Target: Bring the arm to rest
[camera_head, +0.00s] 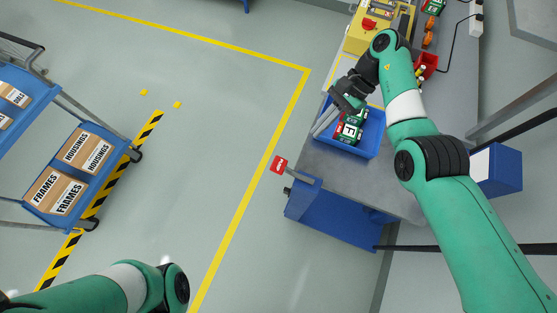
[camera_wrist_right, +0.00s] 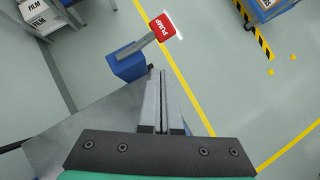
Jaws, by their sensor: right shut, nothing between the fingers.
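My right arm (camera_head: 408,105) reaches in from the lower right over the grey bench (camera_head: 395,178). My right gripper (camera_head: 318,132) is above the left edge of the blue tray (camera_head: 362,148). Its two grey fingers lie together with nothing between them. They also show side by side in the right wrist view (camera_wrist_right: 159,75), pointing out past the bench edge over the floor. My left arm (camera_head: 95,293) shows only in part at the bottom left, and its gripper is outside the picture.
Green, white and red boxes (camera_head: 352,127) lie in the blue tray. A red sign marked PUMP (camera_wrist_right: 162,26) stands on a grey arm off a blue housing (camera_wrist_right: 127,65). A yellow machine (camera_head: 368,30) is behind. A blue cart (camera_head: 110,150) carries cartons. Open floor lies between.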

